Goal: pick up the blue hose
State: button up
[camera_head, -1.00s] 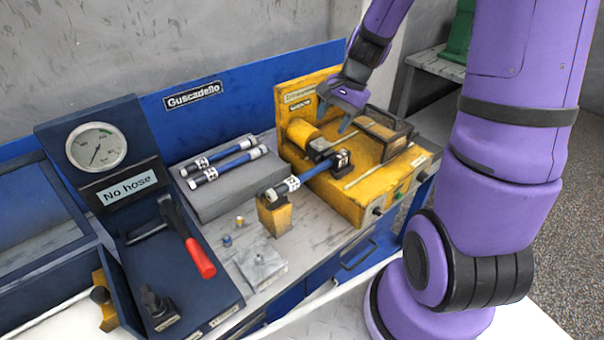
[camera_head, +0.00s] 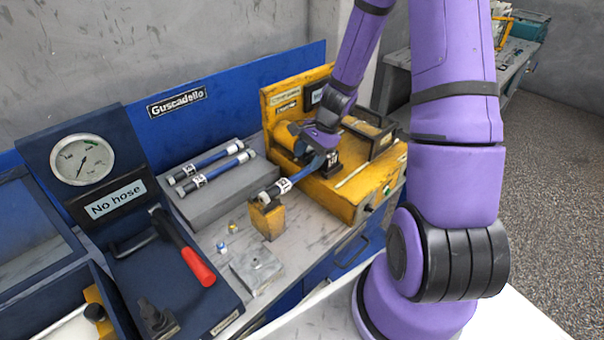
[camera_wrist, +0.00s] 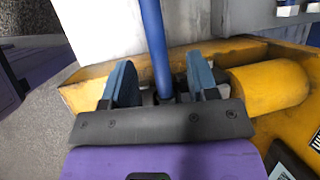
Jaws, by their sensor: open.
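A blue hose (camera_head: 303,174) lies across from a small yellow block (camera_head: 268,220) to the yellow machine (camera_head: 350,200). Its near end has a pale, marked fitting. In the wrist view the hose (camera_wrist: 154,45) runs between the two blue-grey fingers of my gripper (camera_wrist: 161,82). The fingers are apart, with a gap on both sides of the hose. In the head view my gripper (camera_head: 322,150) is over the machine end of this hose and hides part of it. Two more blue hoses (camera_head: 212,167) lie side by side on a grey block (camera_head: 220,193), left of my gripper.
A yellow cylinder (camera_wrist: 268,88) sits close to the right finger in the wrist view. A gauge panel (camera_head: 85,160) with a red-handled lever (camera_head: 197,262) stands at the left. A flat metal plate (camera_head: 255,266) lies on the bench. A blue backboard (camera_head: 235,92) runs behind.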

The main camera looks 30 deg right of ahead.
aim_at(302, 171)
jog(key=shift+s+x, duration=0.15)
jog(key=shift+x, duration=1.15)
jog(key=shift+s+x, duration=0.1)
jog(key=shift+x, duration=1.15)
jog(key=shift+d+f, duration=0.1)
grip_shut()
jog(key=shift+w, duration=0.1)
